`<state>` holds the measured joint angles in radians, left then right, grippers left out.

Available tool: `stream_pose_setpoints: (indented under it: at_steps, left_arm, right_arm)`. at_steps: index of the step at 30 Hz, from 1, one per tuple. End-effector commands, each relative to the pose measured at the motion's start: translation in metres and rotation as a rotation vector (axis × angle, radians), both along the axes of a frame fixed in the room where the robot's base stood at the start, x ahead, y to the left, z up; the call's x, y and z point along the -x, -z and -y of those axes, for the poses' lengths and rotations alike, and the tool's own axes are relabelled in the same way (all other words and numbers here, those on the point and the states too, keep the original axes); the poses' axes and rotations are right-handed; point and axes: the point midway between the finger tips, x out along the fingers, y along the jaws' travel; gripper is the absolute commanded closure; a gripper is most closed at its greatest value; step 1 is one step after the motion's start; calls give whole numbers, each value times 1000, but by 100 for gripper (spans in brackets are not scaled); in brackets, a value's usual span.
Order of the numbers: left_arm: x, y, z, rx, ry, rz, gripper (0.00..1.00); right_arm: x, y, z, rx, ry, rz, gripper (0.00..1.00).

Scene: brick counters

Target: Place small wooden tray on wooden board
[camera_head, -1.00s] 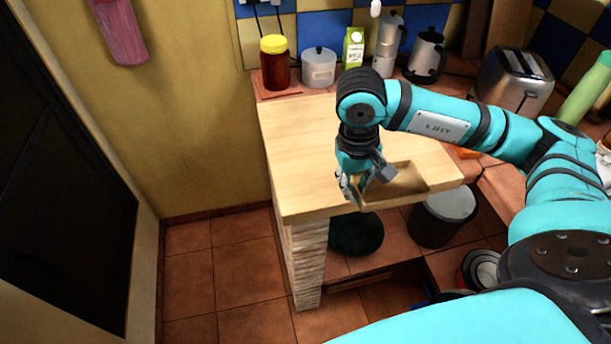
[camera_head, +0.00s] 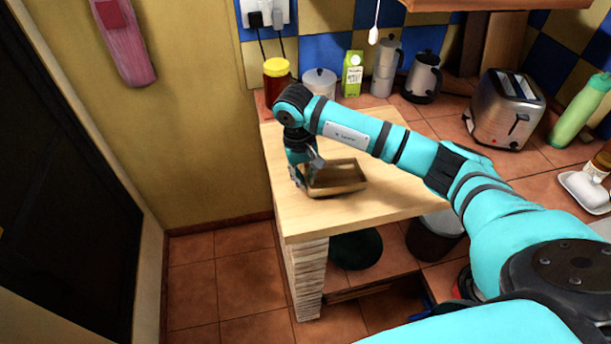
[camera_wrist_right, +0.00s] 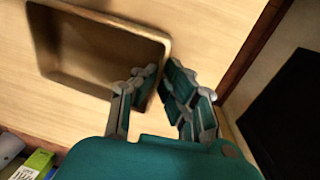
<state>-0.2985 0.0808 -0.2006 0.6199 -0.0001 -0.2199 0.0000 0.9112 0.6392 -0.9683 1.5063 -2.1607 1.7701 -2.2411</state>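The small wooden tray (camera_head: 350,187) is a shallow brown rectangular tray. It is over the pale wooden board (camera_head: 290,213), left of the board's middle; whether it touches the board is hard to tell. My right gripper (camera_head: 302,176) is at the tray's left end. In the right wrist view, the fingers (camera_wrist_right: 158,82) are on either side of one wall of the tray (camera_wrist_right: 95,50) and appear closed on it. The tray looks empty and about level. My left gripper is not in view.
A jar with a yellow lid (camera_head: 276,80), a white pot (camera_head: 319,82), a green carton (camera_head: 352,74) and a kettle (camera_head: 423,78) stand behind the board. A toaster (camera_head: 505,108) is farther right. The board's front and right are bare.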

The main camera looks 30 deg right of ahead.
Motion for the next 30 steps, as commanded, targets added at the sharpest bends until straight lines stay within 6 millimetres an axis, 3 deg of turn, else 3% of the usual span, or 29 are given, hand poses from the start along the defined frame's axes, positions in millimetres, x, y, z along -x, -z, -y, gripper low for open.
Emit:
stream_pose_setpoints:
  at_steps: [9, 15, 24, 30]
  left_arm:
    - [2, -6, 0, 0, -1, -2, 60]
    - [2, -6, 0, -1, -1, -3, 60]
    - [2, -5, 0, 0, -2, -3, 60]
    - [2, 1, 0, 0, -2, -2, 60]
  right_arm:
    - [-1, 12, 0, -1, 2, 5, 100]
    - [-1, 12, 0, -1, 2, 5, 72]
    - [-1, 10, 0, -2, 1, 6, 71]
    - [-3, -14, -3, -2, -1, 10, 71]
